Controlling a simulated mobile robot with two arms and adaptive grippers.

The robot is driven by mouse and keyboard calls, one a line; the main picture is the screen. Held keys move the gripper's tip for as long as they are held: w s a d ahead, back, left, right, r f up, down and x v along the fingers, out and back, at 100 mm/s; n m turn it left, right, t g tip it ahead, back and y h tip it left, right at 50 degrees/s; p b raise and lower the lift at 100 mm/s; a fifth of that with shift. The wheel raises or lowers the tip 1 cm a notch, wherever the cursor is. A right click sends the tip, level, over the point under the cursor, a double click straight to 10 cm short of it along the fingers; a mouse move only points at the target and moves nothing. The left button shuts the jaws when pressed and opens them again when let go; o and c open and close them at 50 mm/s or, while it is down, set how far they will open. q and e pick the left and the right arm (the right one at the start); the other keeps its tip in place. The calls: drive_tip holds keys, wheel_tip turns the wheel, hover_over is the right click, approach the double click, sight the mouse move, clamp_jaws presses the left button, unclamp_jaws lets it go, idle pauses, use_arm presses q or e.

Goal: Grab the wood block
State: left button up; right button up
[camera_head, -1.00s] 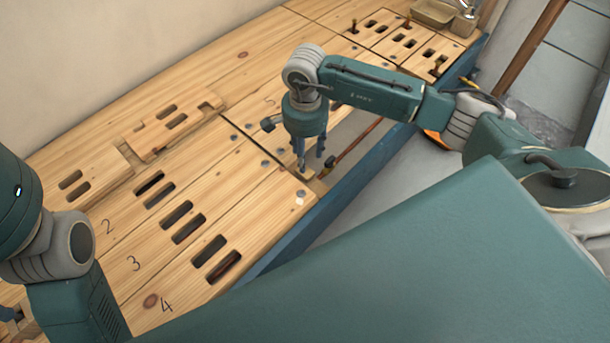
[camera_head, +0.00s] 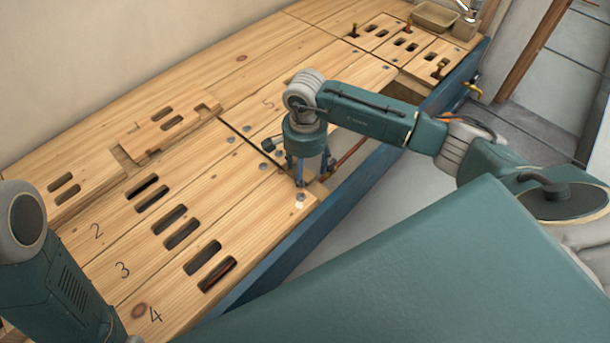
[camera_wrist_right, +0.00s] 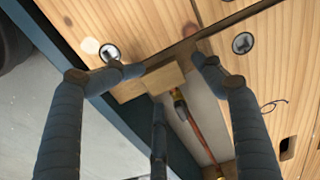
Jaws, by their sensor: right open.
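A small pale wood block (camera_wrist_right: 165,78) shows in the right wrist view, at the bench edge by the gap between two tabletop sections. My right gripper (camera_head: 311,173) points down over this spot in the head view. Its fingers are spread open and empty. In the wrist view one fingertip is left of the block, one right of it, and a third finger is below it in the picture. I cannot tell whether any finger touches the block. In the head view the fingers largely hide the block. My left arm shows at the left edge, but its gripper is out of view.
A copper pipe with a brass fitting (camera_wrist_right: 195,130) runs close beside the block. The slotted wooden bench (camera_head: 150,235) has numbered boards and round metal fasteners. A blue rail (camera_head: 290,250) borders its front. A tan tray (camera_head: 436,16) stands at the far end.

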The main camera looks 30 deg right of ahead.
drive_tip(key=shift+o, duration=1.1)
drive_tip(key=shift+w+d+f, duration=0.15)
drive_tip(key=shift+d+f, duration=0.15)
drive_tip(key=shift+f, duration=0.25)
drive_tip(key=c, duration=0.4)
drive_tip(key=shift+r, duration=0.1)
drive_tip(key=shift+c, duration=0.5)
drive_tip(key=shift+c, duration=0.4)
drive_tip(key=shift+w+r, duration=0.1)
drive_tip(key=shift+r, duration=0.05)
drive_tip(key=shift+c, duration=1.2)
